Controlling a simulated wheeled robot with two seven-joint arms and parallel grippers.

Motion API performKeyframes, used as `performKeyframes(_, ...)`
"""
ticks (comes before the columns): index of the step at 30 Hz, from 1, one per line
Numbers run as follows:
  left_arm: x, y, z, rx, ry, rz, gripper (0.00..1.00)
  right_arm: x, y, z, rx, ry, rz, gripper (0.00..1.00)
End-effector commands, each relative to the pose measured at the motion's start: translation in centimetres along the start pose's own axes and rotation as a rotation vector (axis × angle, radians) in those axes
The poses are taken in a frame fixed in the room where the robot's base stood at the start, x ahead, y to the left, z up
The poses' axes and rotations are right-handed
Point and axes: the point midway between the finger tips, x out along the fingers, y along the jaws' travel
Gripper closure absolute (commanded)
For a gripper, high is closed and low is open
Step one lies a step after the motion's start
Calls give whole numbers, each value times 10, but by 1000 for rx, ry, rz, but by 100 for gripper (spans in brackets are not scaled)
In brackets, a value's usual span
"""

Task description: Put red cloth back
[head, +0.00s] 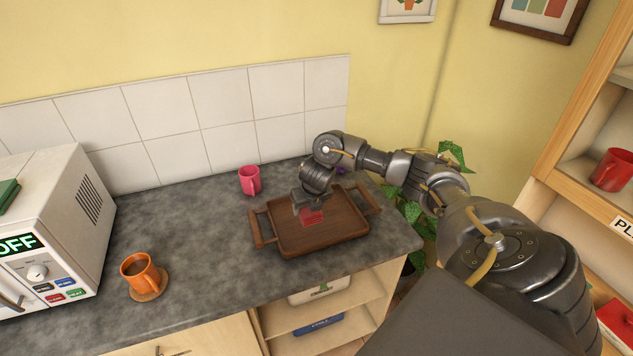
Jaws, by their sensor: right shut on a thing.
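The red cloth (312,217) is a small red piece under my right gripper (308,207), over the brown wooden tray (290,243) on the grey counter. My right gripper points down and is shut on the red cloth. The gripper hides part of the cloth. I cannot tell whether the cloth touches the tray floor. My left gripper is not in view.
A pink mug (249,180) stands behind the tray. An orange mug (138,272) on a coaster and a white microwave (45,235) are at the left. Open shelves (345,305) lie below. The counter between the orange mug and tray is clear.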

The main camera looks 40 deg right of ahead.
Motion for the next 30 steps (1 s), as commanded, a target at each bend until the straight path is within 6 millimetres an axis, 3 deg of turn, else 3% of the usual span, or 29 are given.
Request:
performKeyframes(5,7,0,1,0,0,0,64,2,31,-7,119,-5,-48,66)
performKeyframes(17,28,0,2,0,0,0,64,-4,105,-32,588,-13,-247,66)
performKeyframes(23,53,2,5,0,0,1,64,-15,155,-60,1003,-15,-416,66)
performKeyframes(27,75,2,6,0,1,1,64,-31,186,-85,1394,-12,-572,66)
performKeyframes(30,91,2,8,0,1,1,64,-47,198,-104,1702,-6,-700,66)
